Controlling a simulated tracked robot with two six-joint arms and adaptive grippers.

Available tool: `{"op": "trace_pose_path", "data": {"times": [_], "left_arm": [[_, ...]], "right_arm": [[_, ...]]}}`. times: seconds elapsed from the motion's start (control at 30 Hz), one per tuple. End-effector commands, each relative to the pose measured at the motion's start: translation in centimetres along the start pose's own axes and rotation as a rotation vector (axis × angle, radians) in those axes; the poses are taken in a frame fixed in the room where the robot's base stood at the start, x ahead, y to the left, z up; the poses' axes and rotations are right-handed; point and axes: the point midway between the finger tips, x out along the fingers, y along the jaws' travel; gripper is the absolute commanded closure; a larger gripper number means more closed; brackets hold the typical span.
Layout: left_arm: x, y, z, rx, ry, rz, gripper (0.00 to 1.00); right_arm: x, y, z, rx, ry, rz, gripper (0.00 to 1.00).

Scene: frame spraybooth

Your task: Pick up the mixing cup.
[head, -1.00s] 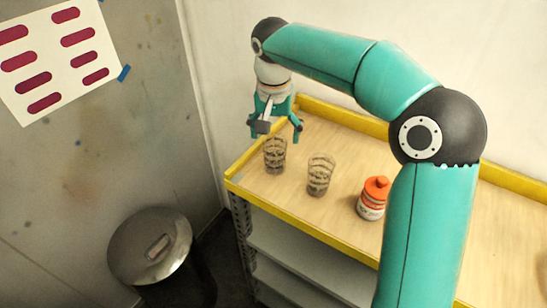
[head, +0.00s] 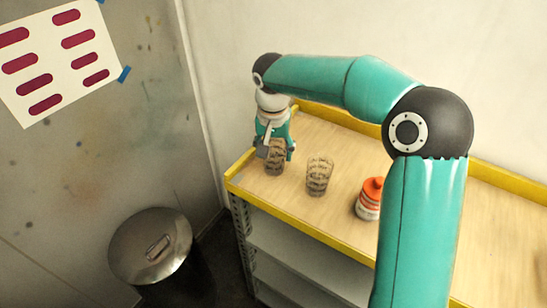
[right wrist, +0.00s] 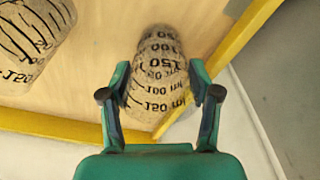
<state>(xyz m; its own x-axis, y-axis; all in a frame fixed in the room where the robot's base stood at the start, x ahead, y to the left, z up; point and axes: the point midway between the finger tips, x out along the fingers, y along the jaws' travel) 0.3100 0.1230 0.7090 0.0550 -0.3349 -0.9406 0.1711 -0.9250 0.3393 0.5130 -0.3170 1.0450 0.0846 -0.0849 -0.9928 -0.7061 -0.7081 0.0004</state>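Two clear mixing cups with black measuring marks stand upright on the wooden shelf top. My right gripper (head: 276,153) is lowered over the left cup (head: 275,165), near the shelf's left corner. In the right wrist view, the open fingers (right wrist: 160,94) stand on either side of this cup (right wrist: 158,88), with a small gap visible at the right finger. Contact at the left finger is unclear. The other cup (head: 319,177) stands apart to the right; it also shows at the upper left of the right wrist view (right wrist: 32,38). My left gripper is not in view.
An orange-capped white bottle (head: 369,198) stands right of the cups, close to my right arm. A raised yellow rim (head: 297,228) edges the shelf top (head: 330,137). A lidded metal bin (head: 150,246) stands on the floor at left.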

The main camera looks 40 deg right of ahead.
Motion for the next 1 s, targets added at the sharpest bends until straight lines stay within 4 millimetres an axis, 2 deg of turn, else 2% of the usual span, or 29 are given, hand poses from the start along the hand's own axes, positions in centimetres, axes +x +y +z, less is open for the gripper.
{"op": "trace_pose_path", "data": {"times": [0.03,0.1,0.13,0.47,0.67,0.87,1.0], "left_arm": [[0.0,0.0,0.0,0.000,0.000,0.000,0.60],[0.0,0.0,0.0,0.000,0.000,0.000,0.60],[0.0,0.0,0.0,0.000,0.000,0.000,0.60],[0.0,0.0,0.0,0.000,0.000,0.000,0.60],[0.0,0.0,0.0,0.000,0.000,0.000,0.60],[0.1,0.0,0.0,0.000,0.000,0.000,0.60],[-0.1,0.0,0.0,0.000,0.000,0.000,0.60]], "right_arm": [[0.0,0.0,0.0,0.000,0.000,0.000,0.52],[0.0,0.0,0.0,0.000,0.000,0.000,0.63],[0.0,0.0,0.0,0.000,0.000,0.000,0.64],[-0.1,0.0,0.0,0.001,0.000,0.000,0.64],[-0.8,0.0,-0.2,0.002,0.002,-0.001,0.64],[-3.2,0.0,-0.4,0.001,0.003,-0.003,0.65],[-6.5,-0.1,-0.8,0.002,0.005,-0.005,0.65]]}}
